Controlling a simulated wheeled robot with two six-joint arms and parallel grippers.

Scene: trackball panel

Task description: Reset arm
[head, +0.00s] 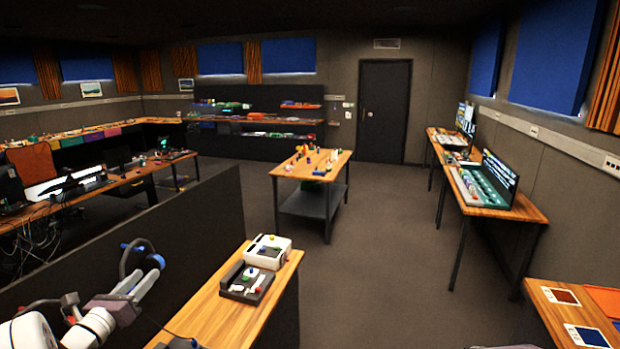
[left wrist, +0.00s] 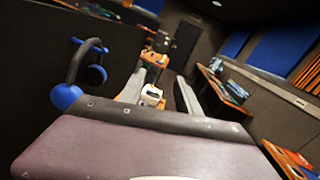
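My left arm comes in at the lower left of the head view. A dark grey panel with small coloured pieces (head: 246,283) lies on the near table, apart from the gripper.
A white device (head: 268,252) sits behind the grey panel. A dark partition (head: 200,215) stands behind my left arm. A middle table (head: 322,163) holds several small coloured objects. Desks with screens (head: 490,182) line the right wall. The floor (head: 390,270) between them is clear.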

